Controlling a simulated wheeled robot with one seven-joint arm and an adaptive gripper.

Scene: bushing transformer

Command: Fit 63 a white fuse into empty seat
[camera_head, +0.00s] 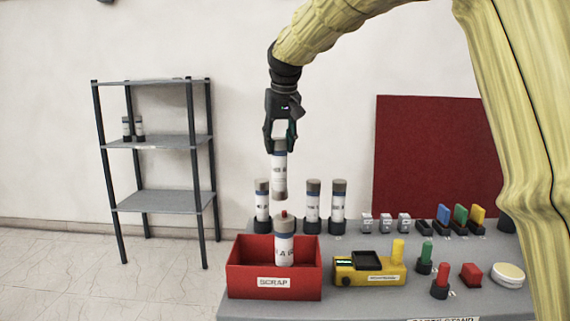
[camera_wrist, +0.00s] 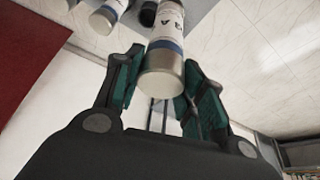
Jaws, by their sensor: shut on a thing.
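My gripper (camera_head: 280,140) is shut on the top of a white fuse (camera_head: 279,172) with grey ends and a blue band. The fuse hangs nearly upright in the air. It also shows between the fingers in the wrist view (camera_wrist: 168,42), where some of its print reads "3 A". Three similar fuses stand in dark seats behind the red bin: a left one (camera_head: 262,203), a middle one (camera_head: 312,203) and a right one (camera_head: 338,203). The held fuse is over the gap between the left and middle ones.
A red SCRAP bin (camera_head: 245,284) holds a fuse with a red tip (camera_head: 284,248), in front of the gap. A yellow meter (camera_head: 366,276), coloured buttons and small plug-in blocks occupy the bench's right side. A grey shelf (camera_head: 165,200) with two small fuses stands at left.

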